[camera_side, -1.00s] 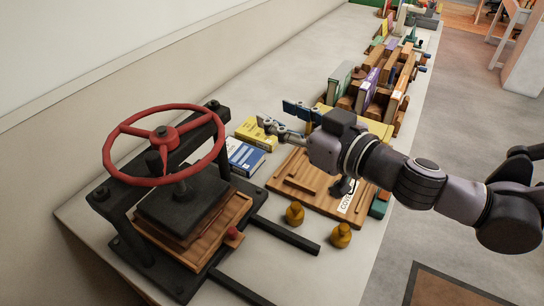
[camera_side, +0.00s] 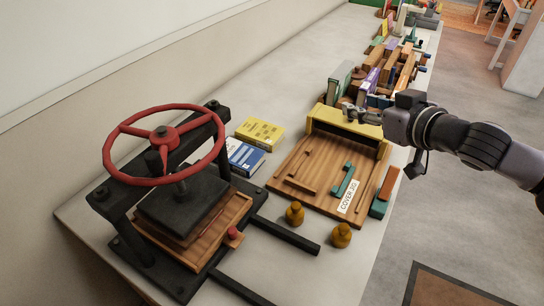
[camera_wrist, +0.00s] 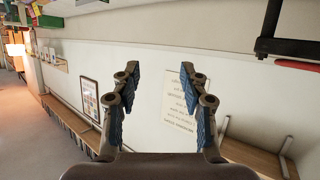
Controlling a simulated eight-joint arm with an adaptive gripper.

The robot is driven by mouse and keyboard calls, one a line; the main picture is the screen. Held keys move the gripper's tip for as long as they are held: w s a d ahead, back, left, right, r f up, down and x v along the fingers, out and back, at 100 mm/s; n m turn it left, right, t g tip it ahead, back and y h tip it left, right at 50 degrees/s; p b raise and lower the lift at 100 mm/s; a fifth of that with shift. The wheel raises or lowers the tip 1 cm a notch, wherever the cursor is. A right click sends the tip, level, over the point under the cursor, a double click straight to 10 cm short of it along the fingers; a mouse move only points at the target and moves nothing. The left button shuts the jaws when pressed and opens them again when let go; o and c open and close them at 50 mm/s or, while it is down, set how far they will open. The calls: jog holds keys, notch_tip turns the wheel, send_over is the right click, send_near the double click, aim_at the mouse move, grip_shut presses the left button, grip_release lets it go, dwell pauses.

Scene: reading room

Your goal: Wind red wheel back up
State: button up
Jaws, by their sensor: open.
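The red wheel (camera_side: 123,129) sits on top of a black screw press (camera_side: 182,205) at the left of the bench in the side view. The press's dark plate is down close over a wooden board (camera_side: 220,226). My gripper (camera_side: 352,113) is at the right, over the yellow bar of the wooden cover jig, well away from the wheel. In the wrist view my gripper (camera_wrist: 158,92) has its two blue-padded fingers apart with nothing between them. A piece of red at the right edge of the wrist view (camera_wrist: 298,65), beside a black bar, looks like part of the wheel.
The wooden cover jig (camera_side: 320,205) with a yellow bar (camera_side: 345,124) lies mid-bench. A yellow book (camera_side: 260,132) and a blue book (camera_side: 243,156) lie by the press. Two brass knobs (camera_side: 295,213) stand near its black rails (camera_side: 286,235). Books stand behind; the bench along the wall is clear.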

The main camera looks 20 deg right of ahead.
jog(key=shift+m+g+h, duration=0.3)
jog(key=shift+h, duration=0.2)
jog(key=shift+s+d+f, duration=0.15)
jog(key=shift+d, duration=0.5)
jog(key=shift+s+d+f, duration=0.1)
jog(key=shift+d+f, duration=0.1)
jog(key=shift+d, duration=0.45)
jog(key=shift+s+d+f, duration=0.15)
jog(key=shift+d, duration=0.5)
jog(key=n+g+y, duration=0.8)
jog(key=n+y, duration=0.3)
jog(key=n, duration=0.1)
send_near(156, 156)
jog(key=shift+x, duration=5.4)
jog(key=shift+y, duration=0.3)
grip_shut()
